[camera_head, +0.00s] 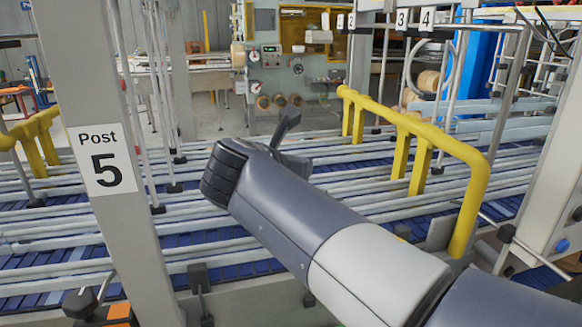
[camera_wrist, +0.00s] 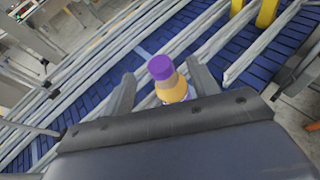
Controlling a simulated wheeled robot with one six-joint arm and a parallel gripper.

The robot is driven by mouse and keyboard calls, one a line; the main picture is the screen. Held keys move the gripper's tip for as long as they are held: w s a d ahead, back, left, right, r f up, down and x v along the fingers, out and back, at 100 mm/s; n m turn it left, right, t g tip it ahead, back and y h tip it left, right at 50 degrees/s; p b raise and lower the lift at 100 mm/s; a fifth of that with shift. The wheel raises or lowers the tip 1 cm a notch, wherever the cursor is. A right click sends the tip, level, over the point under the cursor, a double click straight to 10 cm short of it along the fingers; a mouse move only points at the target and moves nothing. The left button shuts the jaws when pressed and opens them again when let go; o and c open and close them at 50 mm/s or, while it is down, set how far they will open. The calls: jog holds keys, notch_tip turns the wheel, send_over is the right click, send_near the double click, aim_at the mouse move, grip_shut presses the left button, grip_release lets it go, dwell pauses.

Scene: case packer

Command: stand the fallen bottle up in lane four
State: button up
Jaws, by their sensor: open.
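In the wrist view, a bottle (camera_wrist: 171,86) with a purple cap and a yellow-orange body shows between the fingers of my gripper (camera_wrist: 160,70). Its cap points up the picture and it looks roughly upright, but its lower end is hidden behind the gripper body. The fingers are apart, one on each side of the bottle; I cannot tell whether either touches it. In the head view, part of my gripper (camera_head: 288,129) shows behind my arm over the lanes, and the bottle is hidden. The lane four sign (camera_head: 427,18) hangs at the top right.
Blue conveyor lanes (camera_head: 207,239) run between long grey guide rails. A yellow tubular guard (camera_head: 432,137) stands over the lanes to the right. The Post 5 column (camera_head: 102,170) rises at the left front. Signs for lanes one to three hang beside sign four.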

jog(key=v, duration=0.9)
jog(key=shift+b, duration=0.4)
jog(key=shift+r, duration=0.1)
jog(key=shift+c, duration=0.4)
